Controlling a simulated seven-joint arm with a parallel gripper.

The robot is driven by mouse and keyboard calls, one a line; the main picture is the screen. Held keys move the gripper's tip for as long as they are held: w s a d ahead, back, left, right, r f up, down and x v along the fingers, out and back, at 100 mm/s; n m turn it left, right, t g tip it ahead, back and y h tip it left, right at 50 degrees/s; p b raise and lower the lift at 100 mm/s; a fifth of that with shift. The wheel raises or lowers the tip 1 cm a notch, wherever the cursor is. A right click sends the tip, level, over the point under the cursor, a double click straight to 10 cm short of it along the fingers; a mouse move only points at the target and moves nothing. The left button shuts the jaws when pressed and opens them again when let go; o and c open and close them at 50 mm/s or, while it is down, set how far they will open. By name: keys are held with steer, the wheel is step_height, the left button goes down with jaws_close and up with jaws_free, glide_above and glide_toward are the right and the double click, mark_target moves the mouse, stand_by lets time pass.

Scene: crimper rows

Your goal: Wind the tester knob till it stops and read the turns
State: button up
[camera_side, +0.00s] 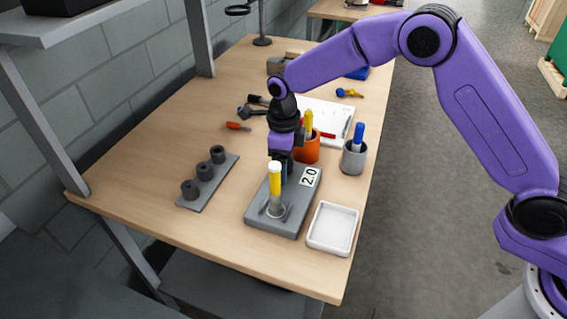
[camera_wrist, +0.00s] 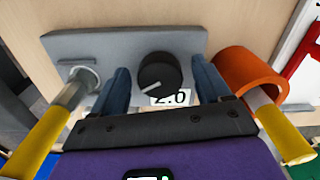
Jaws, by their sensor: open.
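The tester is a grey block (camera_side: 258,209) near the table's front, with a "2.0" label (camera_side: 310,176). A yellow-handled tool with a white end (camera_side: 275,182) stands upright in its socket. In the wrist view the tester plate (camera_wrist: 118,42) carries a round black knob (camera_wrist: 157,68) with a pale pointer line aimed lower left. The label is partly covered by the knob. My gripper (camera_wrist: 162,80) is open, its two blue-grey fingers on either side of the knob with gaps showing. In the side view my gripper (camera_side: 280,166) is over the tester's rear and hides the knob.
An orange cup (camera_side: 307,152) with a yellow-handled tool stands close behind my gripper. A grey cup (camera_side: 354,160) with a blue-handled tool is to its right. A white tray (camera_side: 332,228) sits right of the tester.

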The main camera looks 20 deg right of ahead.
steer(key=shift+r, duration=3.05)
steer(key=shift+s+d+r+n, duration=0.15)
steer(key=shift+s+r+n, duration=0.15)
steer(key=shift+n, duration=0.2)
steer(key=s+d+r+n, duration=0.3)
steer(key=s+d+n, duration=0.1)
steer(key=s+n, duration=0.45)
steer(key=s+d+r+n, duration=0.3)
steer(key=s+d+n, duration=0.3)
steer(key=n, duration=0.4)
steer(key=s+d+n, duration=0.7)
steer(key=s+n, duration=0.2)
steer(key=s, duration=0.1)
steer(key=s+d+n, duration=0.7)
steer(key=s+n, duration=0.2)
steer(key=shift+s+d+f, duration=0.15)
steer(key=shift+s+f, duration=0.2)
steer(key=shift+f, duration=0.1)
